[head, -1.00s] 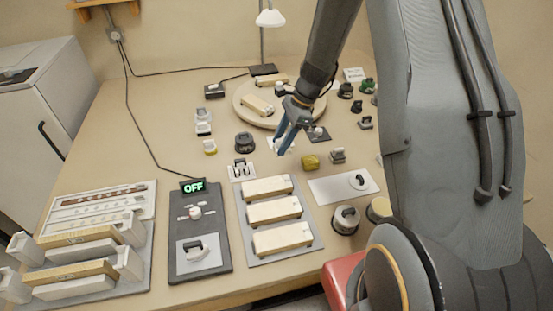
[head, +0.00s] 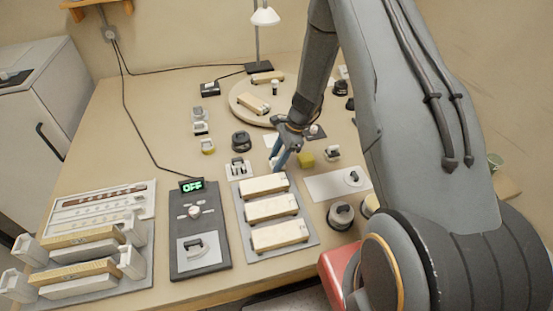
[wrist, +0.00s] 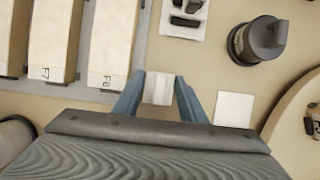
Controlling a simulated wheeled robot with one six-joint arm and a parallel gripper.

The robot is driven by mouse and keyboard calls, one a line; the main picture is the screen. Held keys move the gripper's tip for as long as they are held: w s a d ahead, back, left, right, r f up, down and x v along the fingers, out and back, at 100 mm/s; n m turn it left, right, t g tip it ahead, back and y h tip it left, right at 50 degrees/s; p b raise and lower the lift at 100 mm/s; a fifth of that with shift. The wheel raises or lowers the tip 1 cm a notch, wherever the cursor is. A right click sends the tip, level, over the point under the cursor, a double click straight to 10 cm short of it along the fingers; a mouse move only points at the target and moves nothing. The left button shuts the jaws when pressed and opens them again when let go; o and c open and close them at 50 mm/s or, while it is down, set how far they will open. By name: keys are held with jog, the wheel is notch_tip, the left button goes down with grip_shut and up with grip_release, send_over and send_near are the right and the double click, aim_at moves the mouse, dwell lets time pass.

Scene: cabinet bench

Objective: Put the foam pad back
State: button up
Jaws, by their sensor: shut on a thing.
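My gripper (head: 277,165) is pointed down over the bench, just behind the row of pale wooden blocks. In the wrist view its two blue fingers (wrist: 158,95) are shut on a small white block (wrist: 158,88), which looks like the foam pad. In the head view the held pad is mostly hidden by the fingers. A flat white square (wrist: 235,108) lies on the bench to the right of the fingers in the wrist view. I cannot tell how high the pad is above the bench.
Labelled wooden blocks (head: 272,207) sit on a grey board. A control panel (head: 202,256) reads OFF. A round turntable (head: 236,105) stands behind.

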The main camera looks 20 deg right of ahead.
jog(key=shift+f, duration=0.15)
jog(key=o, duration=0.8)
jog(key=b+v, duration=0.4)
jog(key=v, duration=0.7)
jog(key=s+a+r+n+h, duration=0.1)
jog(key=s+r+n, duration=0.3)
jog(key=s+n, duration=0.2)
jog(key=s+a+r+n+t+h, duration=0.1)
jog(key=s+r+n+h, duration=0.1)
jog(key=s+r+n, duration=0.2)
jog(key=s+a+r+n+h, duration=0.1)
jog(key=s+a+r+n, duration=0.1)
jog(key=s+r+n, duration=0.3)
jog(key=shift+s+n+t+h, duration=0.15)
jog(key=shift+s+n, duration=0.6)
jog(key=shift+s, duration=0.8)
jog(key=shift+s+n+t+h, duration=0.15)
jog(key=shift+s+n, duration=0.6)
jog(key=shift+s, duration=0.75)
